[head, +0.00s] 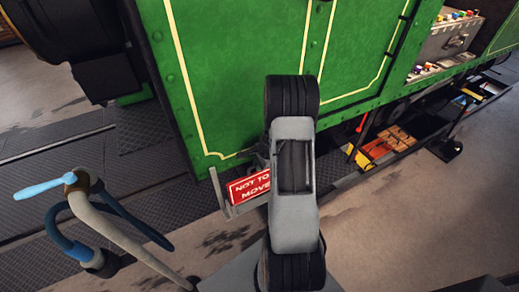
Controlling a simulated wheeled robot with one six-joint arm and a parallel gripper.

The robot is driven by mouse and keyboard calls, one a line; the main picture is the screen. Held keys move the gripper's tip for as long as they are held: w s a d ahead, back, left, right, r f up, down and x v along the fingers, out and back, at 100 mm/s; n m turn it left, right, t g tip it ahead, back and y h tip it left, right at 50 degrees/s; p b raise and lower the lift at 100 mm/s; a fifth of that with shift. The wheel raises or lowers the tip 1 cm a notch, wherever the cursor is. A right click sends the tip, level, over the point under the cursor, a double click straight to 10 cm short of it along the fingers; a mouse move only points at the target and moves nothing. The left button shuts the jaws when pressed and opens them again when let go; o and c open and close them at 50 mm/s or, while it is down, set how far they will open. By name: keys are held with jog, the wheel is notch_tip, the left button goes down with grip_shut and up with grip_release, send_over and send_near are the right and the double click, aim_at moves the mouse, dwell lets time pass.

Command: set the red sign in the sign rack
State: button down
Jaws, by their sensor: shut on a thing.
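The red sign (248,187) with white lettering and a white border shows left of my arm, in front of the green tram side. I can read "NOT TO" and "MOVE"; its right part is hidden behind my arm. A grey bracket, apparently the sign rack (217,188), has an upright at the sign's left and a rail below its lower edge. The sign looks close to or within it; I cannot tell whether it touches. My gripper (261,161) is mostly hidden behind my grey arm link, at the sign's upper right, and is shut on the sign.
The green tram body (230,70) stands close behind. A water hose with a blue-handled tap (75,185) rises at left. The floor at lower right is clear.

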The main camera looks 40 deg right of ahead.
jog(key=shift+r+p, duration=2.35)
jog(key=shift+r, duration=0.8)
